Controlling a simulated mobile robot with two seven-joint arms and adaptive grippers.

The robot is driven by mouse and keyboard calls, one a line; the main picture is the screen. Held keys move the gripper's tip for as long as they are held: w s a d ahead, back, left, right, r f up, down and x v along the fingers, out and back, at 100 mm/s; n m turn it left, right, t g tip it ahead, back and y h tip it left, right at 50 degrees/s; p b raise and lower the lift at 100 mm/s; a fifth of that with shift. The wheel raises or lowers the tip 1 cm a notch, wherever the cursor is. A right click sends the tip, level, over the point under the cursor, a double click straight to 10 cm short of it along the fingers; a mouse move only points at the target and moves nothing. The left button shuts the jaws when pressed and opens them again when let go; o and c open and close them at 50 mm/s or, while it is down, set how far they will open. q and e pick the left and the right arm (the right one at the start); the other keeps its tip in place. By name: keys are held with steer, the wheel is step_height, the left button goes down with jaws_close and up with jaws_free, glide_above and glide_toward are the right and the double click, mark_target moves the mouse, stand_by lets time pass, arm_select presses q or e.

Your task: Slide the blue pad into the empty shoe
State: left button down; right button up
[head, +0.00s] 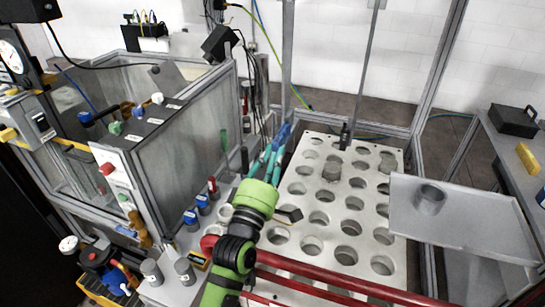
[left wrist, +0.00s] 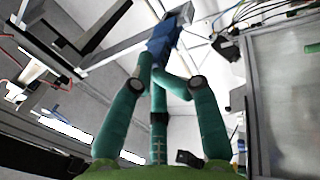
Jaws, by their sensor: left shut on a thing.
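My left gripper (head: 277,148), with teal fingers on a green arm, is shut on the blue pad (head: 284,132), near the back left corner of the perforated plate. In the left wrist view the fingers (left wrist: 158,62) close around the lower part of the blue pad (left wrist: 164,42), which points up and away. A small grey piece (left wrist: 183,12) shows at the pad's far end; I cannot tell whether it touches the pad or is the shoe. The empty shoe is not clearly identifiable in either view. My right gripper is not in view.
A pale plate with rows of round holes (head: 318,196) fills the middle. A clear-walled cabinet (head: 190,140) stands left. Metal frame posts (head: 288,60) rise behind. Red bars (head: 330,275) cross the front.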

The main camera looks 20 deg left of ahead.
mark_target(280, 144)
arm_select(q)
steer(key=shift+p, duration=0.35)
stand_by(0.6)
steer(key=shift+w, duration=0.25)
steer(key=shift+w, duration=0.35)
steer(key=shift+w+d+b, duration=0.1)
steer(key=shift+w+b, duration=0.55)
steer(key=shift+w, duration=1.5)
steer(key=c, duration=1)
jaws_free()
steer(key=shift+o, duration=0.2)
steer(key=shift+s, duration=0.1)
steer(key=v, duration=1.2)
